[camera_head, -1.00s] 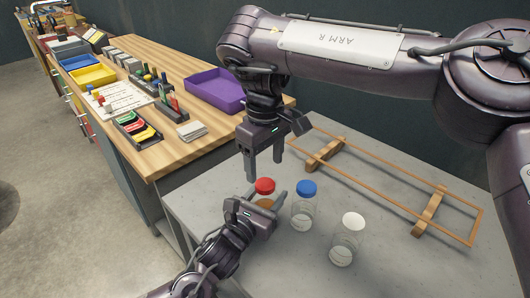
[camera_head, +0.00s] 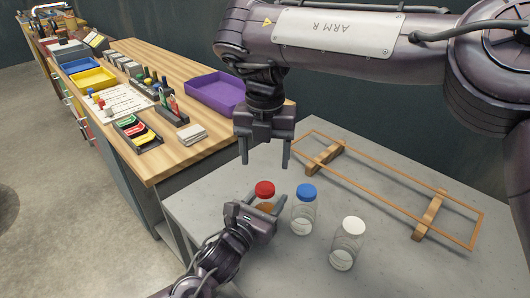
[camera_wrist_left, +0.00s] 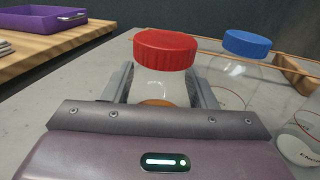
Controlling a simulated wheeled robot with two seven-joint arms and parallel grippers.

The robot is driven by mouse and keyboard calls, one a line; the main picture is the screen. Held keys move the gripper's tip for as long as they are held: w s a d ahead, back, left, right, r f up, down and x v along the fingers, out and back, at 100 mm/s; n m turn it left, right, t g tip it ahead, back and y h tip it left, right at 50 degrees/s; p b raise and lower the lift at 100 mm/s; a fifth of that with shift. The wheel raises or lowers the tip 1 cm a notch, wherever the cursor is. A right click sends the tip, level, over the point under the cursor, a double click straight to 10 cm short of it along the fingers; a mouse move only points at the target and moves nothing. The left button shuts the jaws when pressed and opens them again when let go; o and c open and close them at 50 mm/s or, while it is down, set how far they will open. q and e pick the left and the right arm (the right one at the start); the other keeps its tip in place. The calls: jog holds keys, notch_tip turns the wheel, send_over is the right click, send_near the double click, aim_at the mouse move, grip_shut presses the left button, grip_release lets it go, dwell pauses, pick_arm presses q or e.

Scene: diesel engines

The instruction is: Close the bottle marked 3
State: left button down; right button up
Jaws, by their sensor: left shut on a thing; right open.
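A clear bottle with a red cap (camera_head: 264,188) and orange-brown contents stands on the grey table. My left gripper (camera_head: 262,204) is shut on this bottle's body, below the cap; the wrist view shows a finger on each side of the bottle (camera_wrist_left: 160,84). The cap sits on its top, but I cannot tell how tight it is. My right gripper (camera_head: 265,165) is open and empty, pointing down just above the red cap. A blue-capped bottle (camera_head: 302,217) and a white-capped bottle (camera_head: 344,250) stand to the right. No number 3 is readable.
A wooden rack-like frame (camera_head: 400,185) lies at the back of the grey table (camera_head: 420,268). A wooden workbench (camera_head: 165,150) on the left carries a purple tray (camera_head: 215,90) and several small items. The table's right front is free.

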aim_at(265, 187)
jog(key=shift+n, duration=0.9)
jog(key=shift+f, duration=3.95)
jog(key=shift+c, duration=0.2)
jog(key=c, duration=1)
jog(key=o, duration=1.1)
jog(key=shift+r, duration=0.15)
jog(key=shift+r, duration=2.15)
